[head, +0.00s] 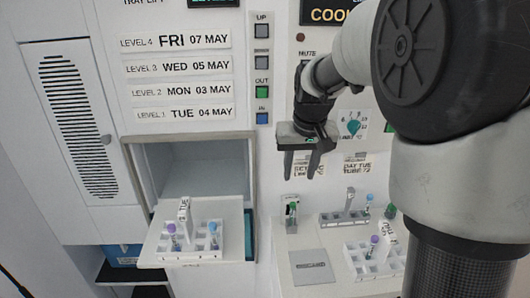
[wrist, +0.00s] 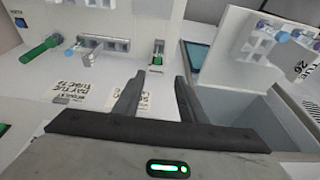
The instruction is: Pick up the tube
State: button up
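My gripper (head: 301,176) is open and empty, fingers pointing down, above the white counter. In the wrist view its two fingers (wrist: 160,82) are apart with nothing between them. A green-capped tube (head: 292,209) stands in a small holder below my gripper; the holder (wrist: 157,58) shows beyond the fingertips. A purple-capped tube (head: 173,237) and a blue-capped tube (head: 213,235) stand in the pulled-out tray (head: 163,258) marked TUE. Another purple-capped tube (head: 373,245) stands in the right rack. Which tube is meant cannot be told.
A grey rack (head: 343,219) stands at the back of the counter, with a blue-capped tube (head: 369,200) near its right end. A flat grey plate (head: 312,267) lies at the front. The tray opening (head: 200,165) is left of my gripper. My arm covers the right side.

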jog(key=x, duration=1.3)
jog(key=shift+w, duration=0.3)
jog(key=shift+w+d+p+x, duration=0.1)
jog(key=shift+p+x, duration=0.2)
jog(key=shift+x, duration=1)
jog(key=shift+w+d+p+x, duration=0.15)
jog(key=shift+p+x, duration=0.15)
jog(key=shift+x, duration=1)
grip_shut()
jog(key=shift+r, duration=0.1)
notch_tip(320, 180, up, 18)
jog(key=m+h+b, duration=0.2)
jog(key=m+b, duration=0.4)
send_over(293, 204)
notch_tip(293, 204, down, 9)
jog(key=shift+w+f, duration=0.1)
jog(key=shift+f+b, duration=1.5)
jog(key=shift+f, duration=0.7)
